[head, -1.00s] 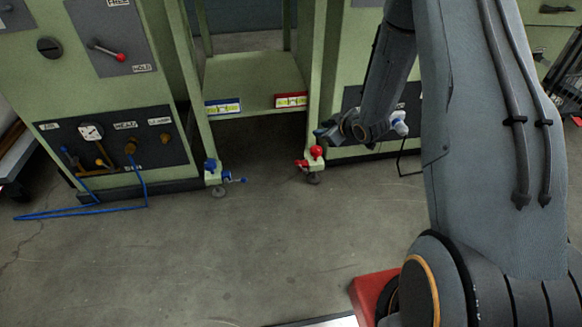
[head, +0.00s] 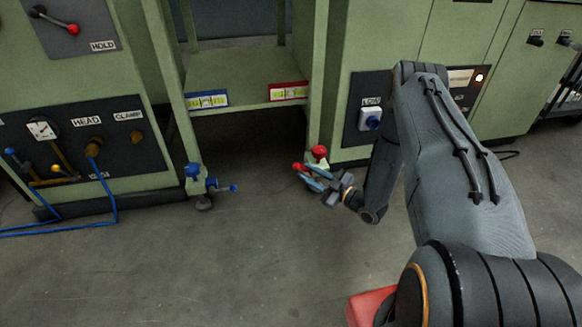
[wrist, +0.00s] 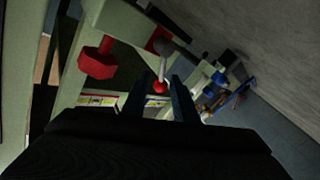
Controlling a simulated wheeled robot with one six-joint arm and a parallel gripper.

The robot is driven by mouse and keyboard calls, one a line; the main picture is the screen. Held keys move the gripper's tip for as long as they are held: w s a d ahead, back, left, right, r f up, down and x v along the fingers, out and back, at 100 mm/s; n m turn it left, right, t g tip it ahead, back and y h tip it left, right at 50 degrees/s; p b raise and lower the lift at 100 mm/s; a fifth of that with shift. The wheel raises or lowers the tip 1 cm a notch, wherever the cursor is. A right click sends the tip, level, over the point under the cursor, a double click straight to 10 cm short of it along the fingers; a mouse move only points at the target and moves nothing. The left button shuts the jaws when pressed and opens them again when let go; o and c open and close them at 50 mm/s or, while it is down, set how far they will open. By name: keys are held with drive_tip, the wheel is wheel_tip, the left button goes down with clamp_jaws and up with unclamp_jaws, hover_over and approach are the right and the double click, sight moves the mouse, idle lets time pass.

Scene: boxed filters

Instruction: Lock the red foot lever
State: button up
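The red foot lever, with a red ball tip (head: 297,166), is at the foot of the machine's right leg, below a red knob (head: 319,151). My gripper (head: 309,178) is low at this leg, with its fingers close to the lever. In the wrist view the two dark fingers (wrist: 160,82) are apart, and the lever's red ball (wrist: 160,88) appears between them on a grey rod (wrist: 164,52). I cannot tell whether they touch it. The red knob (wrist: 97,61) shows left of the fingers. The lever's pivot is partly hidden in the head view.
A blue lever (head: 213,185) with a blue knob (head: 192,170) is on the left leg. A blue-framed card (head: 207,99) and a red-framed card (head: 288,92) are on the shelf edge. A blue hose (head: 113,200) lies at the left. The floor in front is clear.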

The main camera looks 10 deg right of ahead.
drive_tip(key=b+x, duration=0.3)
drive_tip(key=x, duration=0.4)
drive_tip(key=shift+w+a+b, duration=0.25)
drive_tip(key=shift+w+b, duration=0.05)
drive_tip(key=shift+b, duration=0.1)
